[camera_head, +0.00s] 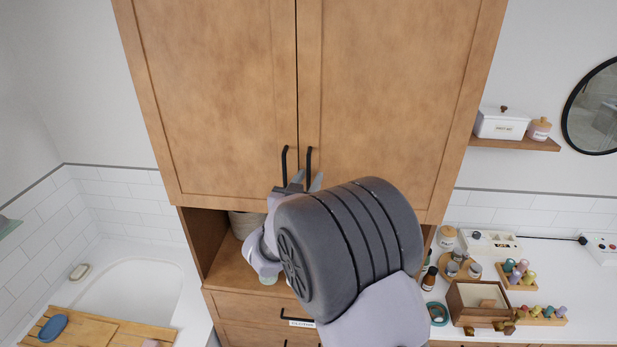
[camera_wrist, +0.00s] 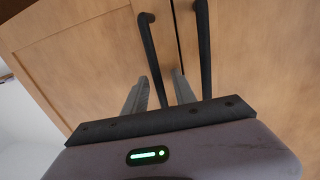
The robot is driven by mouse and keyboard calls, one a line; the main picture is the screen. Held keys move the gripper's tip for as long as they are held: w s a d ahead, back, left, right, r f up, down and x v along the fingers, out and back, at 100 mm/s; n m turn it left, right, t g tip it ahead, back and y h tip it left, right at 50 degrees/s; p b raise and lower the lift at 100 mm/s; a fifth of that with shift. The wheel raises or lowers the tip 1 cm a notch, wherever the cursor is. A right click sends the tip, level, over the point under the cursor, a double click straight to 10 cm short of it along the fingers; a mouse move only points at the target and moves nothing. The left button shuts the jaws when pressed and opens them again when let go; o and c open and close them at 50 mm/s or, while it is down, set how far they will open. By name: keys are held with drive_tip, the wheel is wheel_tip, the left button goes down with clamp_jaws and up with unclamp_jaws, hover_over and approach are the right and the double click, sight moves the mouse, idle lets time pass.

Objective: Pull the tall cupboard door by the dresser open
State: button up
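The tall wooden cupboard has two doors, a left door (camera_head: 215,90) and a right door (camera_head: 395,90). Both look shut, with a narrow seam between them. Each has a black vertical bar handle near its lower inner corner: the left handle (camera_head: 284,162) and the right handle (camera_head: 308,160). My gripper (camera_head: 306,183) is at the lower part of the right handle. In the wrist view, which looks upside down, my gripper's fingers (camera_wrist: 160,90) stand apart on either side of the right door's handle (camera_wrist: 149,50). The left door's handle (camera_wrist: 203,45) is outside them. Finger contact is unclear.
Below the doors are an open niche (camera_head: 230,262) and drawers (camera_head: 245,310). A bathtub (camera_head: 135,285) with a wooden tray is at left. At right, a white counter (camera_head: 590,300) holds jars and a wooden box (camera_head: 480,303). A wall shelf (camera_head: 515,143) and round mirror hang above.

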drive_tip(key=shift+s, duration=0.1)
drive_tip(key=shift+c, duration=0.2)
clamp_jaws()
idle(1.1)
